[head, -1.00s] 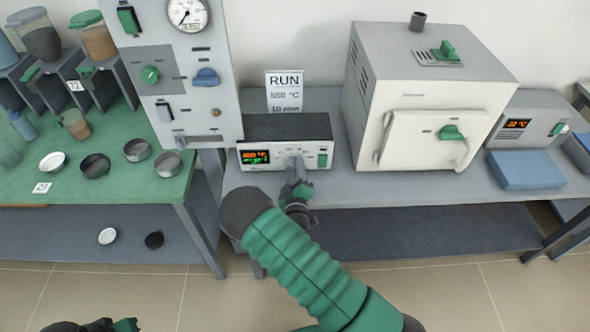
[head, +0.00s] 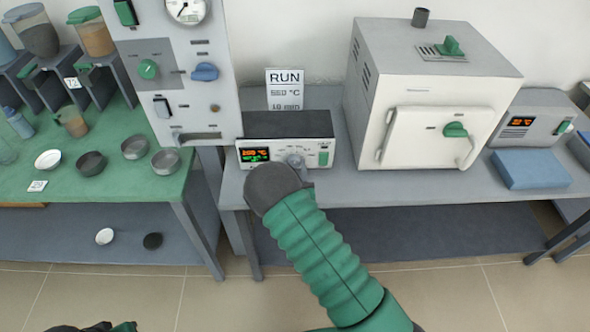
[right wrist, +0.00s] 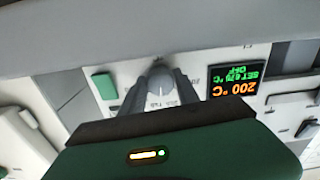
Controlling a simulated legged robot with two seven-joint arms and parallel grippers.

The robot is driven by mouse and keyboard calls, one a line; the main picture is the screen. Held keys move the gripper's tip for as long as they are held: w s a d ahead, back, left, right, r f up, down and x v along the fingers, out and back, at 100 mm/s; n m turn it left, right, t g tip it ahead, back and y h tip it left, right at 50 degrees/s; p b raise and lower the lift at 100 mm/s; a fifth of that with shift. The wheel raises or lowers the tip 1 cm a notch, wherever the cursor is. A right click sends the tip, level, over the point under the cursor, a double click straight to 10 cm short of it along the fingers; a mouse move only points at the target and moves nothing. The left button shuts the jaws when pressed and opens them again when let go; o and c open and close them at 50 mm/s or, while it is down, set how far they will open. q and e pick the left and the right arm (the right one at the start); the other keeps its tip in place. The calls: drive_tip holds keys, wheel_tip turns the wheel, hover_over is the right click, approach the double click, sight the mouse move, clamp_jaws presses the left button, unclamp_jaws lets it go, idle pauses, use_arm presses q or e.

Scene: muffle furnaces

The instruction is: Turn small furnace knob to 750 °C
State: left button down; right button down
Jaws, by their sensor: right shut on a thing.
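The small furnace controller (head: 286,126) is a box with a dark top and a pale front, on the grey bench in the head view. Its display (head: 255,154) shows orange and green digits. In the right wrist view the display (right wrist: 235,82) is upside down, with 200 °C in orange and a green set line whose digits I cannot read surely. The grey knob (right wrist: 162,86) sits between the fingers of my right gripper (right wrist: 160,94), which is shut on it. In the head view my right wrist mostly hides the gripper. My left gripper (head: 122,327) barely shows at the bottom left edge.
A green switch (head: 324,158) is right of the knob. A RUN sign (head: 285,90) stands behind the controller. A white furnace (head: 425,105) stands to its right, a tall grey panel (head: 185,100) to its left. Dishes lie on the green table (head: 110,185).

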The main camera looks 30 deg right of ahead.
drive_tip(key=shift+a+m, duration=0.1)
drive_tip(key=shift+m, duration=0.7)
drive_tip(key=c, duration=1.3)
unclamp_jaws()
drive_tip(key=o, duration=0.4)
drive_tip(key=v, duration=1.7)
drive_tip(key=shift+b, duration=0.35)
